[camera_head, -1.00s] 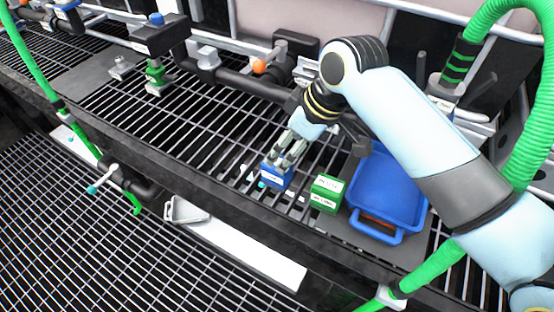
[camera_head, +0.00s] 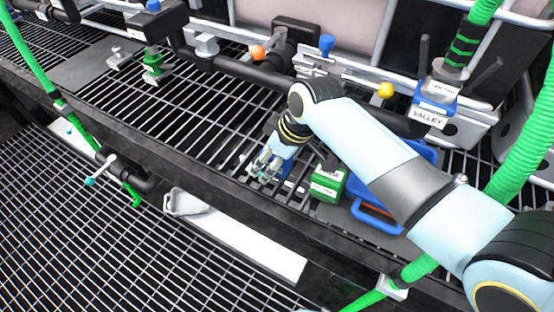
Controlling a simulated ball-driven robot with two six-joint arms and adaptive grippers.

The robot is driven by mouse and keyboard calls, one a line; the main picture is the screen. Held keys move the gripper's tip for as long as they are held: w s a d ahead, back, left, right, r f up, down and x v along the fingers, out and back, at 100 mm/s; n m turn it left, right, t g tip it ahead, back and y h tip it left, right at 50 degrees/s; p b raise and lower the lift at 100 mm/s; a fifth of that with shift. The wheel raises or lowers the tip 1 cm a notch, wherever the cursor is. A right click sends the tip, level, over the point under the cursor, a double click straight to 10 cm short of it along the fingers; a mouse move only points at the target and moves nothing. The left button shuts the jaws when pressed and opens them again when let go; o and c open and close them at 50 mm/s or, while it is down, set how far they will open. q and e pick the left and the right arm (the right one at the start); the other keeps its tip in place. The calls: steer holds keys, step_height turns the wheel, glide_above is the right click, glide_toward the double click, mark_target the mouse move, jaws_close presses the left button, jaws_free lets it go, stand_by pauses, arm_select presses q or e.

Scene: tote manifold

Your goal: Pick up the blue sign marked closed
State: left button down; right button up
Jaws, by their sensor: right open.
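A blue block-shaped sign (camera_head: 286,186) stands on the dark grating shelf. Most of it is hidden behind my right gripper, and its marking cannot be read. My right gripper (camera_head: 262,175) is open, low over the grating at the left side of the blue sign. I cannot tell whether its fingers touch the sign. A green block-shaped sign (camera_head: 327,184) with white labels stands just right of the blue one. My left gripper is not in view.
A blue tray (camera_head: 374,219) sits right of the green sign, partly hidden by my right arm. Pipes with an orange knob (camera_head: 257,52) and a yellow knob (camera_head: 386,90) run behind. A blue VALLEY sign (camera_head: 431,110) is at back right. Grating left of the gripper is clear.

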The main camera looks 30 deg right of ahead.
steer(key=c, duration=1.3)
